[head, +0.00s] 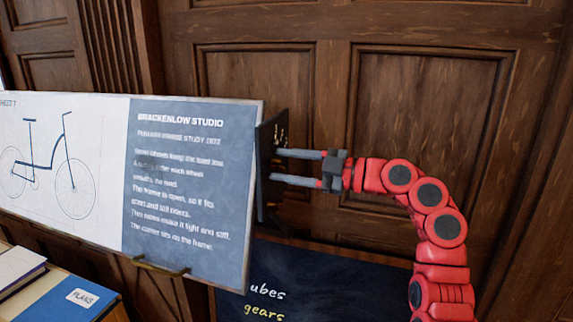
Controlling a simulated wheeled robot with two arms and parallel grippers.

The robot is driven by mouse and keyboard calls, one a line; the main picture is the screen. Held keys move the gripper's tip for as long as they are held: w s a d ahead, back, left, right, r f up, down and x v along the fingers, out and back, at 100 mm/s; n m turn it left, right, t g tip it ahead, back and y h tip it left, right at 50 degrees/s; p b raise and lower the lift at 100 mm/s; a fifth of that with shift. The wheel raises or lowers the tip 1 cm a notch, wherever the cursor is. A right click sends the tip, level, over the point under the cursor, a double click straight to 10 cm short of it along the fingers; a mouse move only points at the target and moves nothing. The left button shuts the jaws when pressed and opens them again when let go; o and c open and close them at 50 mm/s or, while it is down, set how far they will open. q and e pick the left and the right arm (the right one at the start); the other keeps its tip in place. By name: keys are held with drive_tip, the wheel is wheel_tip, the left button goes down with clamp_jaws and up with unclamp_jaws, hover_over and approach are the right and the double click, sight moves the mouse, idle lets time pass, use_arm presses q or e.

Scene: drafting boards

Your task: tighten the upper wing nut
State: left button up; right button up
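A drafting board (190,190) shows a bicycle drawing and a dark blue text panel. A black bracket plate (268,140) stands at its right edge. Small pale marks show near the plate's upper right edge; I cannot tell whether they are a wing nut. No wing nut is clearly visible. My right gripper (274,166) reaches in from the right, its two grey fingers spread, one above the other. Their tips are at the plate; I cannot tell whether they touch it. I see nothing clearly held between them. My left gripper is not in view.
A dark board (320,285) with chalk-like writing stands below my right arm. A brass-coloured ledge piece (160,268) is under the drafting board. Books and a blue folder labelled "PLANS" (75,300) lie at lower left. Wood panelling (430,100) closes the back.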

clamp_jaws()
idle(0.3)
drive_tip(key=shift+w+f+m+b, duration=0.1)
drive_tip(key=shift+m+b, duration=0.55)
drive_tip(key=shift+m, duration=0.45)
drive_tip(key=shift+w+d+f+m+p, duration=0.15)
drive_tip(key=shift+m+p, duration=0.9)
drive_tip(key=shift+m, duration=3.1)
drive_tip(key=shift+w+r+m+p, duration=0.15)
drive_tip(key=shift+m+p, duration=0.85)
drive_tip(key=shift+m, duration=3.1)
drive_tip(key=shift+w+d+f+m+p, duration=0.2)
drive_tip(key=shift+m+p, duration=0.85)
drive_tip(key=shift+m, duration=3.1)
drive_tip(key=shift+a, duration=0.15)
